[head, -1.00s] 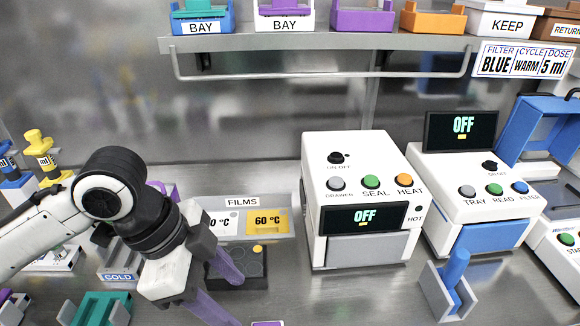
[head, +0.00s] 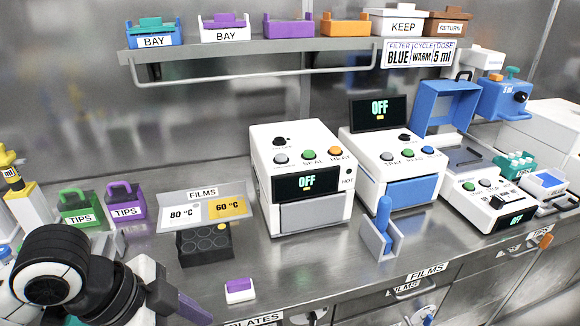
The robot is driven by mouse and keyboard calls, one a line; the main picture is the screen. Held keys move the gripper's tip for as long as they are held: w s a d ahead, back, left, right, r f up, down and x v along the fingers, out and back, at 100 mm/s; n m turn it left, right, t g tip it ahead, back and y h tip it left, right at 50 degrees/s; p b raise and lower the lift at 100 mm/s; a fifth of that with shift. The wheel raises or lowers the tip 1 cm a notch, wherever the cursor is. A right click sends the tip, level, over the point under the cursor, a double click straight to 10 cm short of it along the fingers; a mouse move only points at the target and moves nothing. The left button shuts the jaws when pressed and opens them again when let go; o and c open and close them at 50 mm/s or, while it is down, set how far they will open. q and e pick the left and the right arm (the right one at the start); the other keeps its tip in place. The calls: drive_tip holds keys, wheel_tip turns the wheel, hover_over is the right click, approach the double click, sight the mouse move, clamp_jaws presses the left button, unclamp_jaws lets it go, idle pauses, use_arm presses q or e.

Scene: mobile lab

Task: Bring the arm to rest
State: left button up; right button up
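My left arm enters at the lower left of the head view. Its gripper (head: 190,302) is low over the front left of the bench, with a purple finger showing; the other finger is not clearly visible, so I cannot tell how far it is open. I see nothing held in the visible part. A small white block with a purple top (head: 239,290) stands to the right of the gripper, apart from it. My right arm and gripper are not in view.
A dark well block (head: 204,243) sits before the films tray (head: 170,222). Green (head: 80,208) and purple (head: 125,203) tips boxes stand behind my arm. The sealer (head: 301,180) and reader (head: 392,165) both show OFF. A blue-handled piece (head: 382,230) stands before the reader. A shelf (head: 270,44) runs above.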

use_arm(q)
wheel_tip(320, 180, down, 8)
drive_tip(key=s+d+n+t, duration=0.1)
drive_tip(key=s+n+t, duration=0.1)
drive_tip(key=n, duration=0.4)
drive_tip(key=s+a+f+n+y, duration=0.4)
drive_tip(key=s+a+f+n, duration=0.2)
drive_tip(key=s+a+f, duration=0.25)
drive_tip(key=w+d+f+t, duration=0.1)
drive_tip(key=d+f+t, duration=0.1)
drive_tip(key=f, duration=0.4)
drive_tip(key=w+d+f+t+h, duration=0.1)
drive_tip(key=w+f+t, duration=0.1)
drive_tip(key=f, duration=0.3)
drive_tip(key=shift+d+f+h, duration=0.3)
drive_tip(key=shift+d+f, duration=0.05)
drive_tip(key=shift+w, duration=0.1)
